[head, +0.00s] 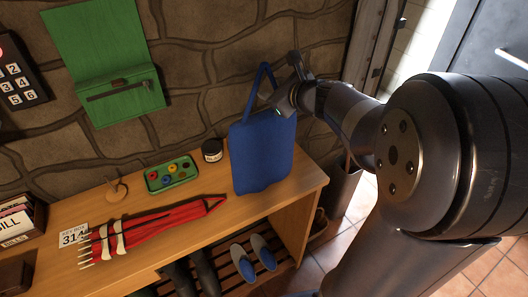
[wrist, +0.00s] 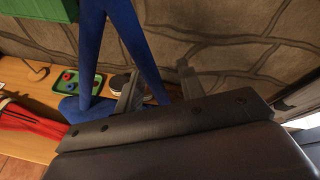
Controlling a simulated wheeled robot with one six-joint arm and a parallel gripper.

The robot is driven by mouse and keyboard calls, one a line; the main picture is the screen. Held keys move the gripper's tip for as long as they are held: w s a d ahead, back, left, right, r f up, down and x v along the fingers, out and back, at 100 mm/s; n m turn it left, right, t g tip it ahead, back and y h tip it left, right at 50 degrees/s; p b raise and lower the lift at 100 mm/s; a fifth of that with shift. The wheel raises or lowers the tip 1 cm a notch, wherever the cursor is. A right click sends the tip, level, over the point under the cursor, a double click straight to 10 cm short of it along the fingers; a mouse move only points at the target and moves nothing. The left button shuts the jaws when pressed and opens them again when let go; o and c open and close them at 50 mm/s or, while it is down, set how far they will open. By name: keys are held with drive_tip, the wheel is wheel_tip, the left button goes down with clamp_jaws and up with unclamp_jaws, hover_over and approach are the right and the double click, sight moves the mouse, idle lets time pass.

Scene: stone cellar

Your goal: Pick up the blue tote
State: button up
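The blue tote (head: 262,155) stands upright near the right end of the wooden bench, with its handle loop rising above it against the wall. My gripper (head: 286,84) is at the upper right of the tote, beside the handle. In the wrist view my gripper (wrist: 157,82) has its two fingers apart, with a gap between them. A blue handle strap (wrist: 137,40) runs down to the gap between the fingers; I cannot tell whether it lies between them or beyond them. Most of the tote's body is hidden there behind my gripper.
The wooden bench (head: 310,180) also holds a round dark jar (head: 212,150), a green tray (head: 172,175) and a red folded umbrella-like thing (head: 160,223). A green wall box (head: 122,96) hangs at left. Blue-grey slippers (head: 243,262) are below. The stone wall is close behind the tote.

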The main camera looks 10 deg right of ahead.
drive_tip(key=shift+w+a+f, duration=0.1)
drive_tip(key=shift+w, duration=0.05)
drive_tip(key=shift+c, duration=0.4)
clamp_jaws()
idle(1.0)
